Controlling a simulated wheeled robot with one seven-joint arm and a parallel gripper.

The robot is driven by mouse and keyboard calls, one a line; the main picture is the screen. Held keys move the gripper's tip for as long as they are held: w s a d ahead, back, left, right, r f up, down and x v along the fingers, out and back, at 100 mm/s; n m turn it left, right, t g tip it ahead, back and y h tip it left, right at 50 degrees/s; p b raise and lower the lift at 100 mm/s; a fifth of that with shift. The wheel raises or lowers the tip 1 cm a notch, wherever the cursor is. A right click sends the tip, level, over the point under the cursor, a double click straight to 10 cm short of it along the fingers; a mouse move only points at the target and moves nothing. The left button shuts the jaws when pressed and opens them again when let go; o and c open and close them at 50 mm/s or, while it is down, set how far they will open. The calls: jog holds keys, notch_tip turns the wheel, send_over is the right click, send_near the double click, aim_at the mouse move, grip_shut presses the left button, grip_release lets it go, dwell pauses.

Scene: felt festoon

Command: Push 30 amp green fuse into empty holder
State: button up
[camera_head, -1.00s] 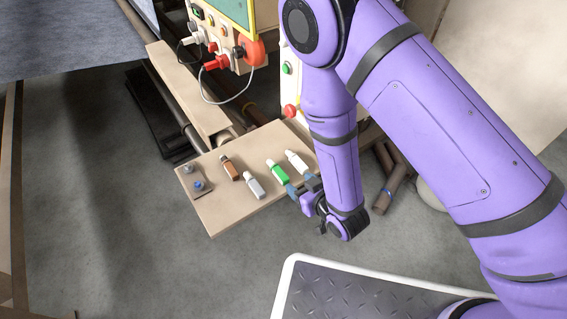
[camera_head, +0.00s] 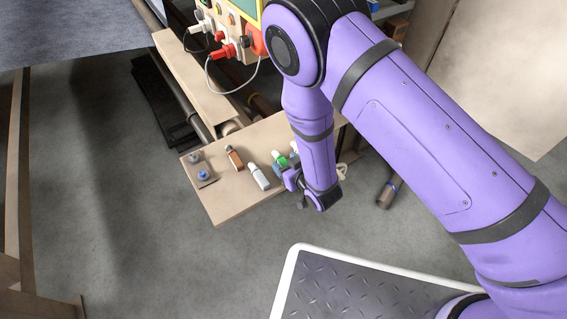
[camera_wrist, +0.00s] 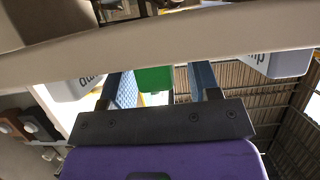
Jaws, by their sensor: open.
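The green fuse (camera_head: 281,160) lies on the beige shelf board, partly covered by my gripper (camera_head: 289,170) in the head view. In the wrist view the green fuse (camera_wrist: 153,78) shows between the two blue fingers of my gripper (camera_wrist: 160,82). The fingers are open, one on each side of it, with visible gaps; I cannot tell whether either touches it. The fuse's lower end is hidden behind the gripper. I cannot make out an empty holder in either view.
On the board (camera_head: 223,205) lie a brown fuse (camera_head: 234,157) and a grey fuse (camera_head: 259,176), left of the green one. A small plate with two knobs (camera_head: 203,174) sits at the board's left end. A panel with red plugs (camera_head: 224,52) stands behind.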

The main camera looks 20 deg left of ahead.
jog(key=shift+w+a+f, duration=0.2)
jog(key=shift+w+a, duration=0.05)
jog(key=shift+a, duration=0.05)
jog(key=c, duration=1)
jog(key=shift+r, duration=0.2)
